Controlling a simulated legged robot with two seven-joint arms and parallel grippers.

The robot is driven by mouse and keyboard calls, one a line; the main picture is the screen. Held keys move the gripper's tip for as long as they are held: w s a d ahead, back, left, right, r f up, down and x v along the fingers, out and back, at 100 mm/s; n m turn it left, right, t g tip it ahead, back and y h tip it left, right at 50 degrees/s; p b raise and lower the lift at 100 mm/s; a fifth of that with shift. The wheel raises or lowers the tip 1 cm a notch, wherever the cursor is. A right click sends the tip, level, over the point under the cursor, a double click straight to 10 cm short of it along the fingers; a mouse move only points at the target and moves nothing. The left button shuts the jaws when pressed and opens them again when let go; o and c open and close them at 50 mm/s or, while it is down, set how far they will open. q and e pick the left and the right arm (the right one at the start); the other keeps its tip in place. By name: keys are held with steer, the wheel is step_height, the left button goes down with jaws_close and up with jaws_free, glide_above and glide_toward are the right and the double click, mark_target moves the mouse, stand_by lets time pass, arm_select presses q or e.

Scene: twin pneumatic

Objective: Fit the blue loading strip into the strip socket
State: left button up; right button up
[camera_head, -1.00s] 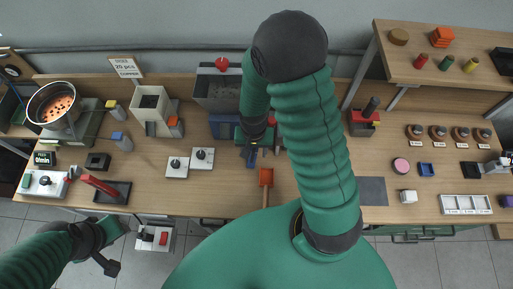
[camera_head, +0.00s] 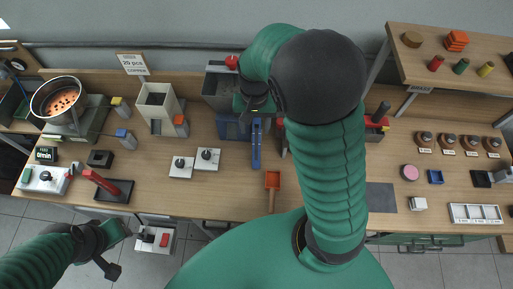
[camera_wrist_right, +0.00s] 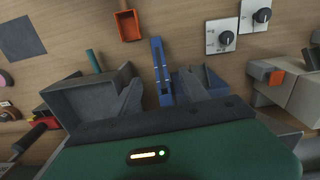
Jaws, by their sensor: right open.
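The long blue loading strip (camera_head: 256,148) points toward the front of the bench. It also shows in the right wrist view (camera_wrist_right: 160,65), where its lower end lies between my open fingertips. My right gripper (camera_head: 257,108) is open at the strip's far end; I cannot tell whether a finger touches it. A blue block (camera_head: 230,128) stands beside that end, also in the wrist view (camera_wrist_right: 196,84). I cannot tell whether this block is the strip socket or whether the strip's end sits in anything. My left gripper (camera_head: 108,266) is low at the front left, away from the strip.
A grey hopper (camera_head: 218,90) stands behind the blue block. Two white knob plates (camera_head: 181,167) lie to the left. An orange scoop (camera_head: 273,180) lies just in front and right of the strip. A grey mat (camera_head: 380,197) lies bare farther right.

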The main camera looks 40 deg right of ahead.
mark_target(255, 151)
steer(key=f, duration=1.5)
steer(key=shift+s+d+f, duration=0.1)
steer(key=shift+s+f, duration=0.1)
steer(key=shift+f, duration=0.45)
steer(key=shift+d+f, duration=0.1)
steer(key=shift+d, duration=0.05)
steer(key=shift+f, duration=0.15)
steer(key=shift+c, duration=0.4)
jaws_close()
